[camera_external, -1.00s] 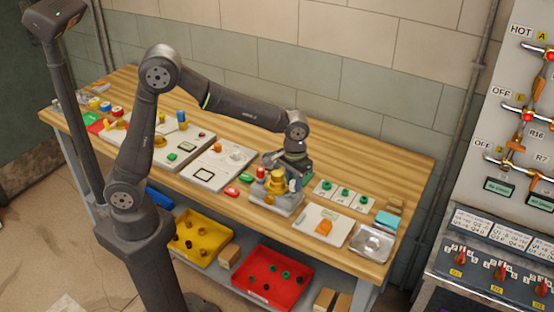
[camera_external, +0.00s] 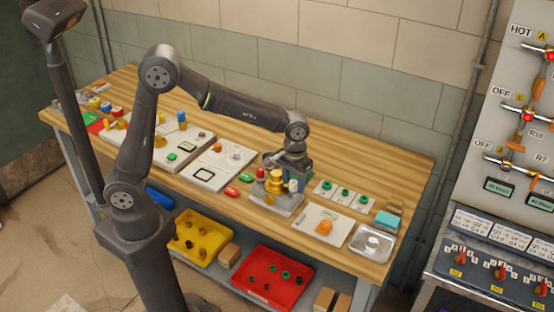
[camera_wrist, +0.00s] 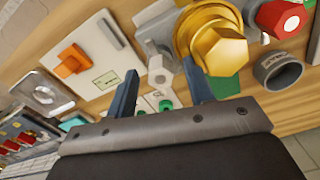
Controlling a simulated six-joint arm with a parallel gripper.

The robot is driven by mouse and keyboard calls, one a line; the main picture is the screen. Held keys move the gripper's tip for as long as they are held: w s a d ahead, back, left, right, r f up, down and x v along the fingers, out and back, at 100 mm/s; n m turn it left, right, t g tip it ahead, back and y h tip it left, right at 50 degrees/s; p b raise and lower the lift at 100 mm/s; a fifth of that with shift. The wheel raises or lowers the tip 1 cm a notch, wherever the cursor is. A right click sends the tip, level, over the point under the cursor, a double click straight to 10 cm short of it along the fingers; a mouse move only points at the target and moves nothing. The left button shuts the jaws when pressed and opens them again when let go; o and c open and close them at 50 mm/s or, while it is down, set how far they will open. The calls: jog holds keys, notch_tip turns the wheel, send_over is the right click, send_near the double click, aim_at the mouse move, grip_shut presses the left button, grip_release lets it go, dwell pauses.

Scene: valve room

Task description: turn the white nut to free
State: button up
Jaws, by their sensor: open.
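The white nut (camera_wrist: 158,72) is a small hexagonal piece on a grey fitting, seen in the wrist view beside a large brass hex part (camera_wrist: 215,45). In the external view the nut (camera_external: 293,186) is a small pale spot at the right of the brass part (camera_external: 275,183). My gripper (camera_wrist: 160,66) is open, with one dark finger on each side of the nut in the picture. Gaps show between the fingers and the nut, and I cannot tell how deep the fingers reach. In the external view my gripper (camera_external: 293,167) is over the fixture, its fingers hard to make out.
A red hex knob (camera_wrist: 284,16) and a grey ring (camera_wrist: 279,70) are close to the brass part. A white plate with an orange block (camera_external: 324,227) and a metal tray (camera_external: 371,243) are to the right. Green-knobbed plates (camera_external: 343,194) lie behind.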

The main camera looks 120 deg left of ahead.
aim_at(293, 182)
jog(key=m, duration=0.3)
jog(key=shift+m, duration=0.4)
jog(key=m, duration=0.4)
jog(key=shift+m, duration=0.3)
jog(key=m, duration=0.3)
jog(key=shift+m, duration=0.4)
jog(key=m, duration=0.4)
jog(key=shift+m, duration=0.3)
notch_tip(293, 182, up, 19)
jog(key=n, duration=0.1)
jog(key=shift+s, duration=0.2)
